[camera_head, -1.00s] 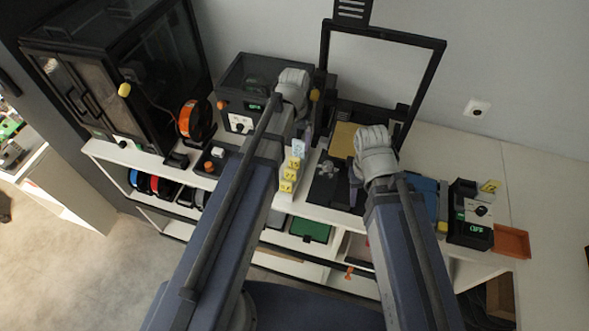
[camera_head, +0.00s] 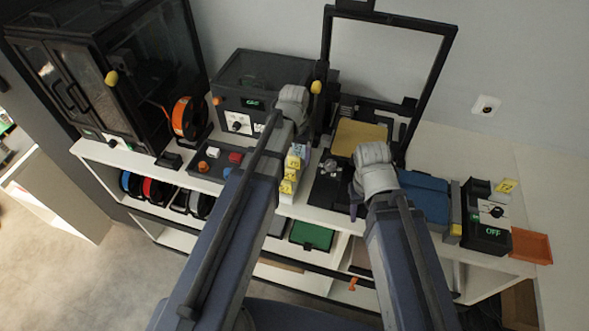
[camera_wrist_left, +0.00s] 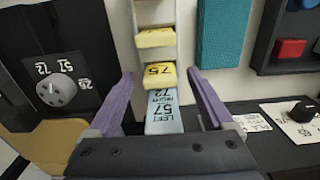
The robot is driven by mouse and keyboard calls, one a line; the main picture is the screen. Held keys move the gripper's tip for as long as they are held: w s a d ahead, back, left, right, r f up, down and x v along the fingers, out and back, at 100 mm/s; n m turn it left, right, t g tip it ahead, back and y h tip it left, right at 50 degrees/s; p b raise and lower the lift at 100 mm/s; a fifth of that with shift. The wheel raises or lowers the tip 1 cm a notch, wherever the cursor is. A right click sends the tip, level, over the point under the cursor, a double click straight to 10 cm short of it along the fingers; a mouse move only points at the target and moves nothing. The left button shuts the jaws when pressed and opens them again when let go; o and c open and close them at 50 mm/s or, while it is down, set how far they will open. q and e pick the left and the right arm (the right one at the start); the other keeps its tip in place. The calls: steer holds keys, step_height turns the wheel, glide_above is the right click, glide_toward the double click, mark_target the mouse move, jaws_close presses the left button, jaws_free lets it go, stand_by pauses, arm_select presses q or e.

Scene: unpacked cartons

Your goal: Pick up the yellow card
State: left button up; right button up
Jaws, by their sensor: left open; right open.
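A white rack holds several yellow cards (camera_head: 290,174) in a row with a pale blue card (camera_head: 297,151) at its back end. In the left wrist view, a yellow card (camera_wrist_left: 160,76) marked 75 stands just beyond the pale blue card (camera_wrist_left: 166,115) with printed numbers. My left gripper (camera_wrist_left: 160,73) is open, with one purple finger on each side of this end of the row, and holds nothing. In the head view its fingers are hidden behind my arm. My right gripper (camera_head: 357,195) is open over the black machine's base, its fingers mostly hidden.
A black machine with a tan plate (camera_head: 358,137) and upright frame stands right of the rack. A grey box with a dial (camera_head: 238,123) is behind left, with a button panel (camera_head: 215,158) before it.

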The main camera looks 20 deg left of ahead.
arm_select(q)
steer(key=shift+f, duration=0.55)
steer(key=shift+r, duration=0.1)
jaws_close()
